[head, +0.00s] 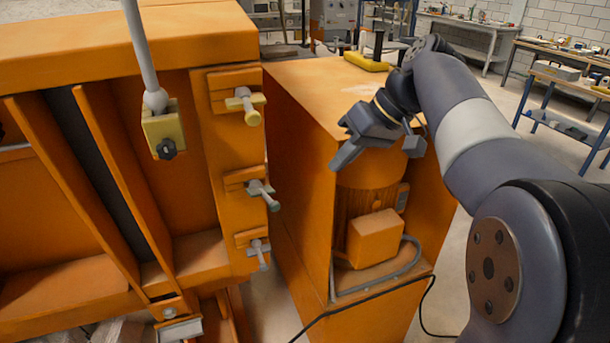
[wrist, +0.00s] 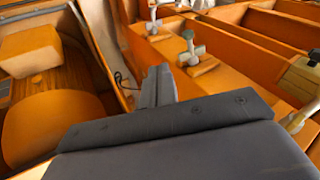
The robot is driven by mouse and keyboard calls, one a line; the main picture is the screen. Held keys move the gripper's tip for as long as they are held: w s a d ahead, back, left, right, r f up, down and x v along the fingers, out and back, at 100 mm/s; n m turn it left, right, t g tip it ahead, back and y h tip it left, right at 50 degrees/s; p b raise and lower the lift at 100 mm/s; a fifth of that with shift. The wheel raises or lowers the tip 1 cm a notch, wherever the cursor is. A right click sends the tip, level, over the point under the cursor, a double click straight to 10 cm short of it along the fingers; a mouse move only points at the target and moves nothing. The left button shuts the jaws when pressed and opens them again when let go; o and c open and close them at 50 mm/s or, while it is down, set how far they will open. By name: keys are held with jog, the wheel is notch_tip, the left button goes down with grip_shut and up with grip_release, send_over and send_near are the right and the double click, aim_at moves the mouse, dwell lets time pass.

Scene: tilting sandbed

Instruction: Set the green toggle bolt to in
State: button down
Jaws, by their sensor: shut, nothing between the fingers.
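Three toggle bolts stick out from the right face of the orange frame in the head view. The top bolt (head: 246,106) is yellowish, and the middle bolt (head: 263,194) and bottom bolt (head: 259,253) look grey.
An orange cabinet (head: 300,150) with a motor and a box (head: 375,238) stands right of the frame, with a narrow gap between. A grey rod (head: 142,50) ends at a yellow block (head: 163,130) left of the bolts. A black cable (head: 365,308) runs across the cabinet's front.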

aim_at(262, 193)
jog(key=a+f+p, duration=0.1)
jog(key=a+f, duration=0.6)
jog(key=a, duration=0.2)
jog(key=shift+w+n, duration=0.25)
jog(key=shift+n, duration=0.05)
jog(key=shift+f, duration=0.15)
